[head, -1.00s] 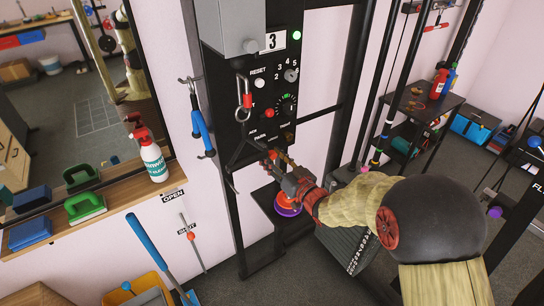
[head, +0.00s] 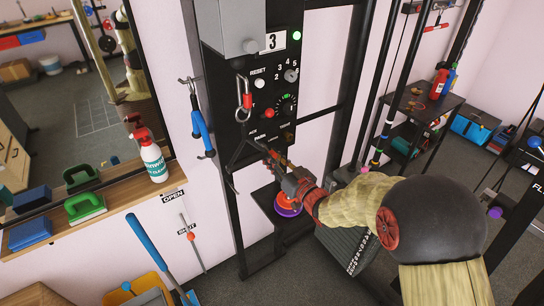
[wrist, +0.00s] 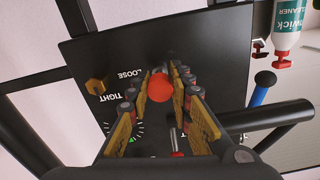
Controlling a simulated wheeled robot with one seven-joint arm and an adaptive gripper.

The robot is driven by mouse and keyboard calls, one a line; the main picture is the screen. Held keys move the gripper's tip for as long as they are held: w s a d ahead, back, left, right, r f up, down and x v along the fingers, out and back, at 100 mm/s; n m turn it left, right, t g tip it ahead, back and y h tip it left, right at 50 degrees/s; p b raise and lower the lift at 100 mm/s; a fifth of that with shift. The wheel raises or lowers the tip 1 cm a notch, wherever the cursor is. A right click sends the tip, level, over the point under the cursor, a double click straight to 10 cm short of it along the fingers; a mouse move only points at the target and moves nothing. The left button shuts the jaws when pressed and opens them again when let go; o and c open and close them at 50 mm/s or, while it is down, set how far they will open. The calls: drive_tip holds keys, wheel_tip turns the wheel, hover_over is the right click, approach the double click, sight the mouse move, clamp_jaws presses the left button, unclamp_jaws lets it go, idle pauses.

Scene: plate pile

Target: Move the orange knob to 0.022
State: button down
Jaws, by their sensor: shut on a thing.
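The orange-red ball knob (wrist: 161,88) sits between the two fingers of my gripper (wrist: 170,75) in the wrist view, in front of the black panel. My gripper (head: 262,148) reaches the lower part of the panel (head: 236,105) in the head view, just below the PARK lettering. No scale or reading for the knob can be made out.
A brown hexagonal knob (wrist: 95,86) lies close beside the fingers, near TIGHT and LOOSE. A carabiner (head: 244,98) hangs on the panel above my gripper. A shelf with an orange-and-purple disc stack (head: 288,204) is below. Another small orange ball (head: 190,236) is on the SHUT rod.

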drive_tip(key=b+x, duration=0.1)
drive_tip(key=x, duration=0.1)
drive_tip(key=shift+w+a+f, duration=0.1)
drive_tip(key=shift+w+a, duration=0.05)
drive_tip(key=shift+w, duration=0.05)
drive_tip(key=c, duration=1.6)
unclamp_jaws()
drive_tip(key=shift+o, duration=0.2)
drive_tip(key=v, duration=1.2)
